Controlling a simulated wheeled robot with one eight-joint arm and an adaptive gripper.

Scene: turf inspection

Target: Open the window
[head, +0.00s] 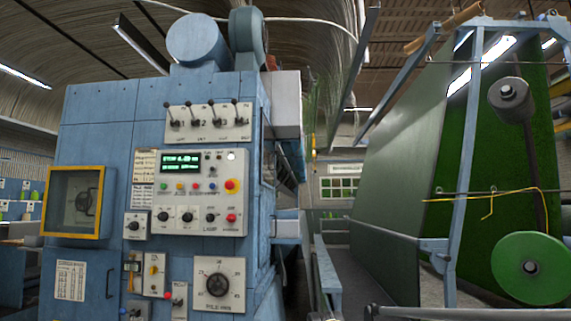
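A square window (73,201) with a yellow frame is on the blue machine's front at the far left. A dark round part shows behind its pane. The frame's right edge shows some thickness; I cannot tell whether it is fully closed. No handle on it is clear to me. My gripper is not visible in the head view.
The blue machine (105,130) carries a control panel (190,190) with a green display, buttons, levers and a large dial (218,284). Green turf sheets hang on a blue frame (465,150) at right, with a green wheel (529,268). A narrow passage lies between.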

